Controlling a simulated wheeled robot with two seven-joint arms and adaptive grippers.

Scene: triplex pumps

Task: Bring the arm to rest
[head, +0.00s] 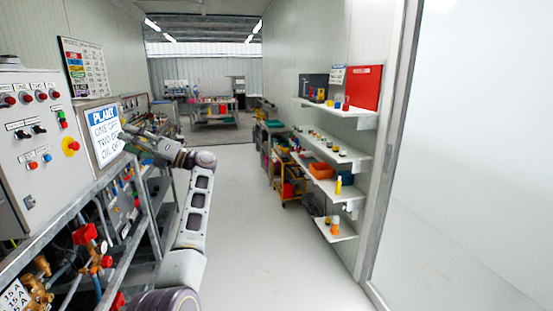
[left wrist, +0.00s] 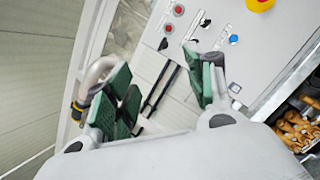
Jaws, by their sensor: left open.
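My left arm rises from the bottom of the head view and bends left. My left gripper (head: 130,138) is at the lower right of the blue and white PLANT sign (head: 105,132), beside the control panels. In the left wrist view the left gripper (left wrist: 165,85) is open, with its green-padded fingers apart and nothing held between them. A grey panel face (left wrist: 157,68) with buttons and dark switches shows beyond the fingers. I cannot tell whether the fingers touch anything. My right gripper is in neither view.
A grey control box (head: 40,150) and a metal frame with brass and red valves (head: 90,245) stand close on the left. White shelves (head: 335,150) with small items line the right wall. The floor (head: 245,220) between is clear. A curved metal pipe (left wrist: 92,75) is beside one finger.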

